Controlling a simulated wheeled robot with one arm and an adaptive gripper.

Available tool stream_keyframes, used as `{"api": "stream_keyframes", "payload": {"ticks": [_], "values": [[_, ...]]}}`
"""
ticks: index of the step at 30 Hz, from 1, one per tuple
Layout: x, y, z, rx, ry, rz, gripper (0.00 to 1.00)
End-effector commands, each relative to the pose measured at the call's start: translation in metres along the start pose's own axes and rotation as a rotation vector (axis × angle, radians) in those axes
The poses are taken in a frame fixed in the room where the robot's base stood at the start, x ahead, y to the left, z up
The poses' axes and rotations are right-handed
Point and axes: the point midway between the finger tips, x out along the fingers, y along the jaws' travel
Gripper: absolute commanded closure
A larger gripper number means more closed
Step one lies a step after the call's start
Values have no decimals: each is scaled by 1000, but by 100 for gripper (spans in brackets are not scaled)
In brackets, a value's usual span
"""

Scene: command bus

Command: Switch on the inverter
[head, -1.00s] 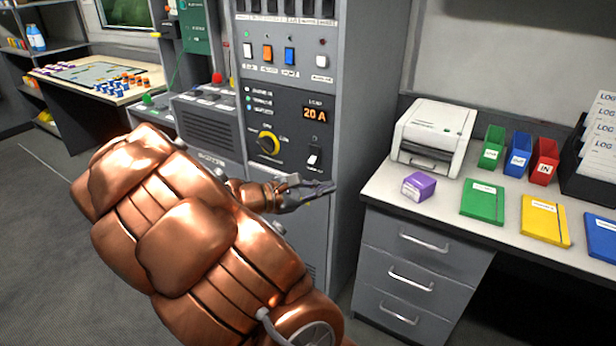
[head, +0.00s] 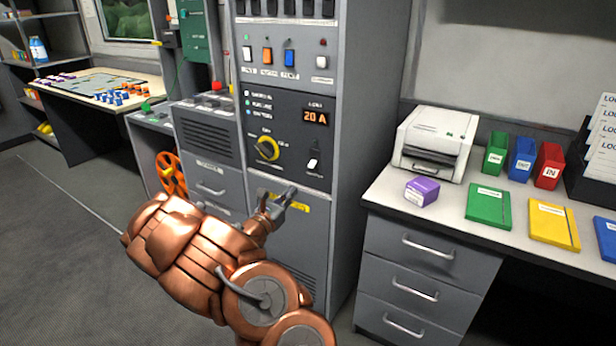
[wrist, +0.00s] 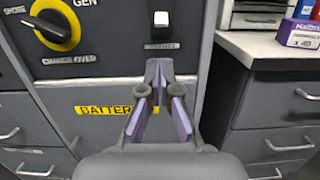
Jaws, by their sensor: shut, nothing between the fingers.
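The grey cabinet's black panel carries a small white rocker switch (head: 312,163) at its lower right. The switch also shows at the top of the wrist view (wrist: 161,19), with a label under it too small to read. My gripper (head: 291,194) is shut and empty, in front of the cabinet, below and left of the switch in the head view. In the wrist view my gripper's fingertips (wrist: 158,68) point at the panel's lower edge, below the switch and apart from it.
A yellow battery label (wrist: 103,109) is on the door below. A desk (head: 400,215) with a printer (head: 436,140) stands at the right.

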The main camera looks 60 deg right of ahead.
Motion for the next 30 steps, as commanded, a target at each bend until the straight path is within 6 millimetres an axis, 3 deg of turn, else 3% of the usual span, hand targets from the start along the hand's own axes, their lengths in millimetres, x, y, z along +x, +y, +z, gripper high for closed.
{"api": "stream_keyframes", "payload": {"ticks": [11, 30], "values": [[11, -2, 0, 1, 1, -5, 100], [92, -1, -1, 3, 2, -4, 100]]}}
